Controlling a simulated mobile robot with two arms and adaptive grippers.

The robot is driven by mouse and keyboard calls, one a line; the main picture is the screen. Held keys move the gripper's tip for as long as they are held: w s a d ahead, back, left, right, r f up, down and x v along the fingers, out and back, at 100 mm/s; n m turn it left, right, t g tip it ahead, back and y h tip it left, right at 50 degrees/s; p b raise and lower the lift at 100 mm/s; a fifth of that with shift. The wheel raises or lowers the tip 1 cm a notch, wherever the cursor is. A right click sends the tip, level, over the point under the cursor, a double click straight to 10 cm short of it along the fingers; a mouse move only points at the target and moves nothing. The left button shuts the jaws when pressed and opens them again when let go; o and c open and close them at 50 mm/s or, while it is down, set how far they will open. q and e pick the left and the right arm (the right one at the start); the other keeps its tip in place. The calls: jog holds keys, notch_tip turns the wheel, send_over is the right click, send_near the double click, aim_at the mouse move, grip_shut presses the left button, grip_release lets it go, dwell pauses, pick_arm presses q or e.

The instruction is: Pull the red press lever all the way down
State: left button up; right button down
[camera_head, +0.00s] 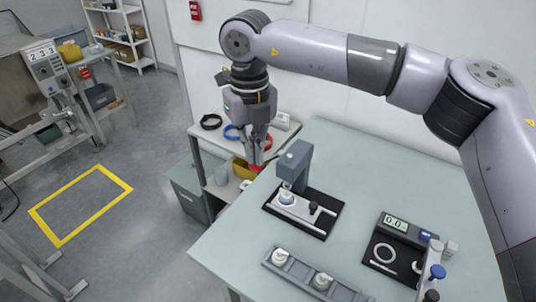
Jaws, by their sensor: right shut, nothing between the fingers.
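The grey press (296,163) stands on a black mat (328,207) on the table. A small round white part (287,197) sits under its head. A red piece that looks like the press lever's grip (256,167) shows left of the press, just below the fingertips of my right gripper (257,158). Most of the lever is hidden or too small to make out. My right gripper points down, its fingers shut and empty. I cannot tell whether the fingers touch the red grip. My left gripper is not in view.
The pale green table (236,240) also holds a grey tray (310,275) with round parts and a gauge station (396,245) at right. A side shelf with coloured rings (232,131) stands behind the gripper. A yellow bin (243,168) sits below. The table's left front is bare.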

jog(key=shift+r+p, duration=1.3)
jog(key=shift+r, duration=1.15)
jog(key=shift+r, duration=0.1)
